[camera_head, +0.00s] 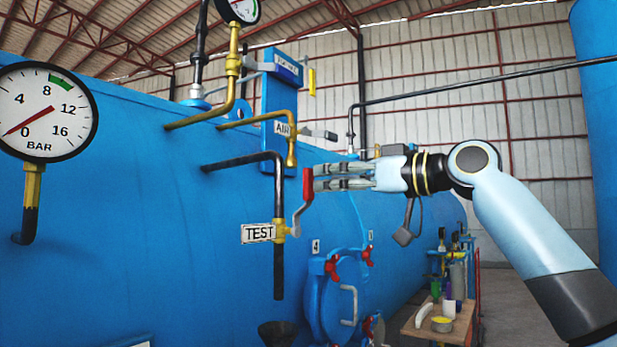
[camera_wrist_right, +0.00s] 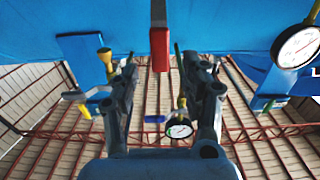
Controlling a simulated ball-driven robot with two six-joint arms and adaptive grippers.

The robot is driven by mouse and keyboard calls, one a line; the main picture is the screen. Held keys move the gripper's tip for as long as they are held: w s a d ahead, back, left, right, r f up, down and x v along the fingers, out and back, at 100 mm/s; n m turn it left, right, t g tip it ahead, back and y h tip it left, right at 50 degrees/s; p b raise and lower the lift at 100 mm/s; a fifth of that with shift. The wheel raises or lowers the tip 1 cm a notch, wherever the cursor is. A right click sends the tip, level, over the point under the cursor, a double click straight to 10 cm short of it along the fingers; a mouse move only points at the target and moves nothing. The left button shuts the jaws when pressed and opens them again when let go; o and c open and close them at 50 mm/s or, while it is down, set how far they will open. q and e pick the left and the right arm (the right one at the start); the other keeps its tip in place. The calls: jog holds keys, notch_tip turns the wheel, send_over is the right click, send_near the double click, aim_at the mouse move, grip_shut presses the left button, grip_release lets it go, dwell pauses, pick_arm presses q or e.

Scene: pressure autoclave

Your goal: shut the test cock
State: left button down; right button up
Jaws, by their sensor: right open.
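The test cock (camera_head: 281,231) is a small brass valve on a black pipe, beside a white plate marked TEST (camera_head: 257,233). Its grey lever rises to an upright red handle (camera_head: 307,188). My right gripper (camera_head: 317,178) comes in from the right with its fingertips at the red handle's right side. In the right wrist view, the red handle (camera_wrist_right: 159,49) shows between the open fingers (camera_wrist_right: 160,68), near their tips. I cannot tell whether they touch it. My left gripper is not in view.
The blue autoclave shell (camera_head: 130,220) fills the left. A brass AIR pipe (camera_head: 292,142) runs above the test cock, and a large gauge (camera_head: 45,112) reads near zero. A hatch with red knobs (camera_head: 332,267) and a bench (camera_head: 437,325) are below.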

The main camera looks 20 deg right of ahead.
aim_at(312, 181)
jog(key=p+x, duration=0.1)
jog(key=x, duration=0.4)
jog(key=shift+w+a, duration=0.25)
jog(key=shift+w, duration=0.05)
grip_shut()
